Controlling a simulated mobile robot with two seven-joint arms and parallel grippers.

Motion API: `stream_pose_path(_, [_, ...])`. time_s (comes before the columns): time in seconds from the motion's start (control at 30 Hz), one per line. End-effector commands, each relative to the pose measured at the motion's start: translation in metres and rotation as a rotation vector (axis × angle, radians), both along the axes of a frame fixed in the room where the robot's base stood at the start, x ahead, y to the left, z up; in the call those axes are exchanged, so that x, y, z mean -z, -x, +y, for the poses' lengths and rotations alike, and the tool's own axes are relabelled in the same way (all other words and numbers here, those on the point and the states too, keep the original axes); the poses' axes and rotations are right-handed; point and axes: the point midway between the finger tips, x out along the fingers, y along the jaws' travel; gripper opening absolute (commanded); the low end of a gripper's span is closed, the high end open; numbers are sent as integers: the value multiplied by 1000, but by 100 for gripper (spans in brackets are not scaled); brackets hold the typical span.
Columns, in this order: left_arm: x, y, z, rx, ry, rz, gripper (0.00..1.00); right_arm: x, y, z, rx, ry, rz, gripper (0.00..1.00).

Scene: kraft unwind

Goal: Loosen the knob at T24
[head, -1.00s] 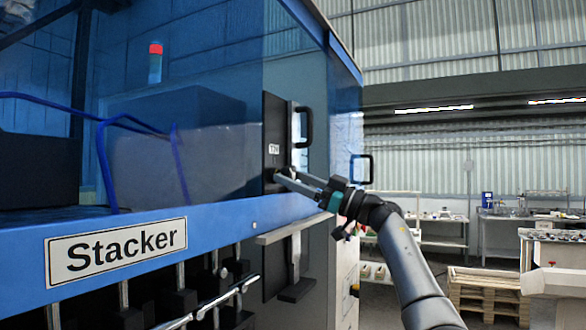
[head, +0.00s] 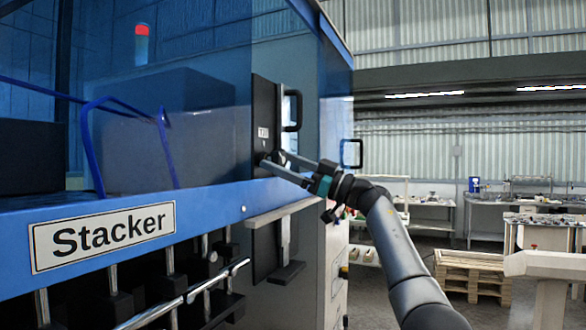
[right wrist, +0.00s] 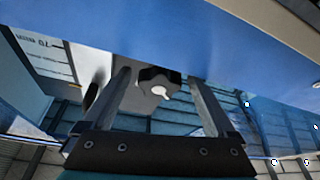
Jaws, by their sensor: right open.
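A black panel (head: 264,105) with a small white label (head: 263,132), too small to read surely, stands at the right end of the blue machine in the head view. My right gripper (head: 272,158) is open, its fingers pointing at the panel just below the label. The knob is hard to make out there, hidden by the fingers. In the right wrist view a dark knob (right wrist: 160,76) with a white pointer shows between the two open fingers of my right gripper (right wrist: 157,77), apart from both. I cannot tell how deep the fingertips reach. My left gripper is not in view.
A black handle (head: 294,111) sticks out right of the panel, above the gripper. A grey ledge (head: 283,213) and the blue beam (head: 220,202) lie below it. A wooden pallet stack (head: 472,274) and benches stand far right.

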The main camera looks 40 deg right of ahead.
Motion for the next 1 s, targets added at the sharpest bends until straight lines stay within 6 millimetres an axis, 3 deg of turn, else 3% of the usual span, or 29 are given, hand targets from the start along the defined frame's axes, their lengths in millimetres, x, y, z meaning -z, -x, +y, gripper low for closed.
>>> stream_pose_path(0.17, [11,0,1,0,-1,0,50,11,15,-11,4,3,2,92])
stream_pose_path(0.7, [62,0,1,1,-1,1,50,53,103,-69,3,3,4,92])
stream_pose_path(1.0, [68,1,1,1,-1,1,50,57,117,-78,1,1,2,92])
